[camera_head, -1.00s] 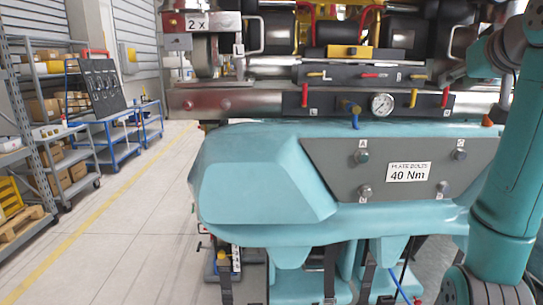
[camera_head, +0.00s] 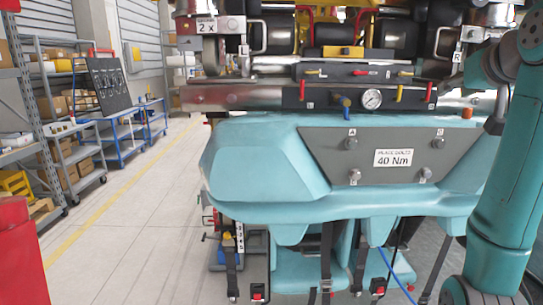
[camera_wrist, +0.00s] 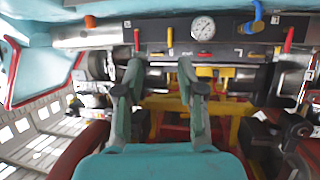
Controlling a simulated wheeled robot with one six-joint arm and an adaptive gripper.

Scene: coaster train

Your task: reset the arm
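My gripper (camera_wrist: 160,85) shows in the wrist camera view with its two teal fingers spread apart and nothing between them. It hangs before the underside machinery of the coaster train, with the pressure gauge (camera_wrist: 203,28) and several coloured levers above its fingertips. In the head camera view my teal arm fills the right side, and the gripper itself is out of that view. The teal train body (camera_head: 260,175) stands in front, with a grey plate (camera_head: 330,160) labelled 40 Nm and bolts at its corners. The gauge also shows in the head view (camera_head: 371,99).
Blue carts (camera_head: 125,140) and a grey shelf rack (camera_head: 60,130) with boxes stand at the left. A red object (camera_head: 18,255) is close at the lower left. The tiled floor (camera_head: 140,225) between the shelves and the train is clear. Straps hang below the train.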

